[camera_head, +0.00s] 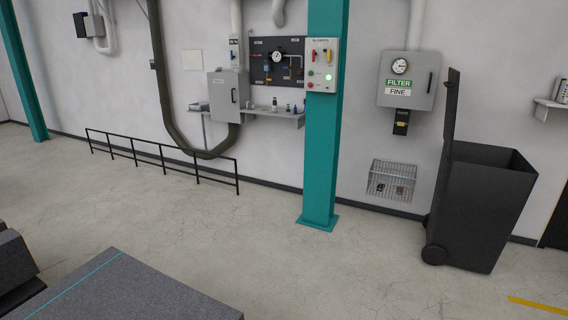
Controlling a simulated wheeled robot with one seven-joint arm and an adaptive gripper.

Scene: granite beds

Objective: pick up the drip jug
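I cannot make out a drip jug for certain. Several small items (288,108), too small to identify, stand on a narrow grey wall shelf (262,116) at the back. A wire basket (391,180) low on the wall, right of the teal column, holds small dark and brownish items that I cannot identify. My gripper does not show in this view.
A grey granite bed (135,290) fills the near left, with a dark object (15,268) beside it. A low black rail (165,160) stands before the wall. A teal column (324,140) and an open wheeled bin (480,205) stand ahead. The middle floor is clear.

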